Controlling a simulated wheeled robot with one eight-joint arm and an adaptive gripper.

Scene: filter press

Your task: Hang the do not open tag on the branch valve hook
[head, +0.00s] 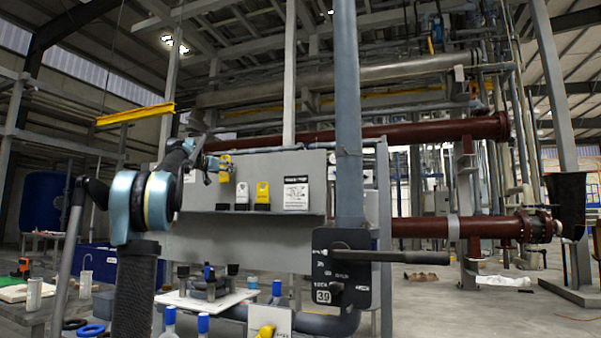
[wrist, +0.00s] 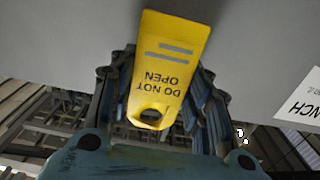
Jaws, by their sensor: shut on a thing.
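The yellow do not open tag (wrist: 167,70) is between the fingers of my gripper (wrist: 160,105) in the wrist view. Its print is upside down there, and its dark hole is at the near end. In the head view my gripper (head: 212,164) is shut on the tag (head: 225,168), in front of the grey panel's upper left. The branch valve hook cannot be made out in either view. A white label (wrist: 301,105) ending in "NCH" is cut off at the right of the wrist view.
A black plate (head: 341,290) with a lever handle (head: 395,257) and a blue-grey vertical pipe (head: 346,120) stand to the right. Blue-capped bottles (head: 203,325) are below.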

